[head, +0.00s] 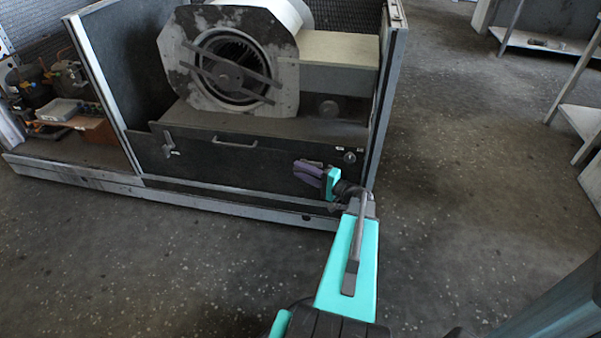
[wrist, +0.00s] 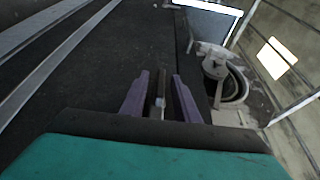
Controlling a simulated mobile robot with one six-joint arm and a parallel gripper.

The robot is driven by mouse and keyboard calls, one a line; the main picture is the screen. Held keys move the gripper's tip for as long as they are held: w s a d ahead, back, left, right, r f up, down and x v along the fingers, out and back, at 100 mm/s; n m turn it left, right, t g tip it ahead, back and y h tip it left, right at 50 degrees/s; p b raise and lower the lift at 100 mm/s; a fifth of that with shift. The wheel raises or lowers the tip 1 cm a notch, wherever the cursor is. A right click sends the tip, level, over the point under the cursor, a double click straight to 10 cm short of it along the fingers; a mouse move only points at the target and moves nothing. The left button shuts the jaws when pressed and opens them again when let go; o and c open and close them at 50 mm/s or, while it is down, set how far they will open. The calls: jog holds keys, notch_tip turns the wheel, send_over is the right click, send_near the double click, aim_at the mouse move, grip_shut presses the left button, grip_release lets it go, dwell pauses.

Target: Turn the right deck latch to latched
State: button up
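The right deck latch (head: 348,157) is a small dark round fitting near the upper right end of the dark deck front panel (head: 270,172), with small pale marks beside it. My gripper (head: 302,172) is in front of the panel, just left of and slightly below the latch, fingers pointing left. In the wrist view, the two purple fingers of my gripper (wrist: 161,84) stand apart. A narrow metal piece (wrist: 160,88) shows between them, with gaps on both sides; I cannot tell whether it is the latch's lever. My gripper hides part of the panel.
The left deck latch (head: 168,143) and a bar handle (head: 235,143) are on the same panel. The blower housing (head: 282,55) stands above and behind it. The cabinet's right post (head: 384,100) rises close by. The floor (head: 460,180) to the right is clear.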

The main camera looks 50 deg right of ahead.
jog(key=shift+w, duration=0.2)
grip_shut()
jog(key=shift+a, duration=0.35)
jog(key=shift+d, duration=0.2)
jog(key=shift+s+d, duration=0.1)
jog(key=shift+d, duration=0.05)
